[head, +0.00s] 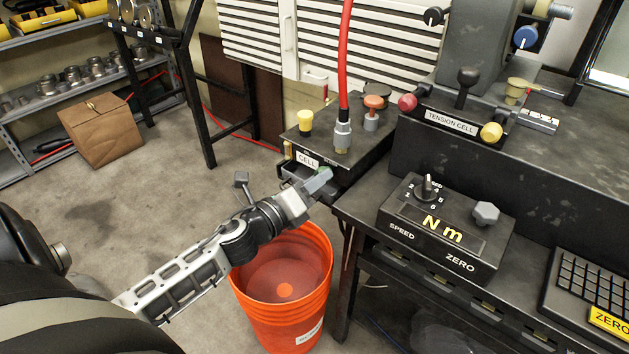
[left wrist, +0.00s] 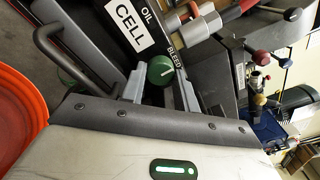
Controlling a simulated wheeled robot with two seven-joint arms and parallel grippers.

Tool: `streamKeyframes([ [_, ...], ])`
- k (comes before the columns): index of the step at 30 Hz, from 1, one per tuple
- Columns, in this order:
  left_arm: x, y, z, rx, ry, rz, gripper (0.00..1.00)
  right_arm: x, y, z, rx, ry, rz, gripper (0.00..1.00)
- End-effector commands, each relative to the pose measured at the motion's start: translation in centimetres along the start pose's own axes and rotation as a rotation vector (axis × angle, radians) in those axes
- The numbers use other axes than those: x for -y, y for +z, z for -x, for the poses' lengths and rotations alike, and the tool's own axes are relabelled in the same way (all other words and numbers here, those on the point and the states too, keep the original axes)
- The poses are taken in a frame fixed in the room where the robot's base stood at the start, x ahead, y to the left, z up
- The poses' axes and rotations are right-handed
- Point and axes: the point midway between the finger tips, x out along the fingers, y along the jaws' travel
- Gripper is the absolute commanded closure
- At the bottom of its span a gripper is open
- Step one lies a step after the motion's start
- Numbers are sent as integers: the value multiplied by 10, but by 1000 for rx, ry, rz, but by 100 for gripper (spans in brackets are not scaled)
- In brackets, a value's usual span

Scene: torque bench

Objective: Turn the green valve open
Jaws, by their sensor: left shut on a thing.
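The green valve (left wrist: 160,69) is a round knob with a pale line on its face, beside the "BLEED" label in the left wrist view. In the head view only a sliver of green shows at the front of the "CELL" box (head: 372,150). My left gripper (head: 319,182) reaches the front of that box. In the left wrist view its two grey fingers (left wrist: 162,84) stand on either side of the knob, shut on it. My right gripper is not in view.
A red hose (head: 345,60) rises from the box top, near a yellow knob (head: 305,121) and a red knob (head: 372,108). An orange bucket (head: 318,285) stands below my left arm. The bench with the "N m" box (head: 440,228) is at right.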

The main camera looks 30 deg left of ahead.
Motion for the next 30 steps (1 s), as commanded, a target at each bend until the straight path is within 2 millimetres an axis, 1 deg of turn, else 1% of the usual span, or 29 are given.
streamKeyframes([
  [8,1,1,0,8,-5,183,93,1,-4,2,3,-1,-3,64],
  [14,2,1,0,14,-12,370,93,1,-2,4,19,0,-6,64],
  [26,2,1,0,27,-25,750,93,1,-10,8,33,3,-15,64],
  [30,3,2,0,32,-30,882,93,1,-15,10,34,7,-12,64],
])
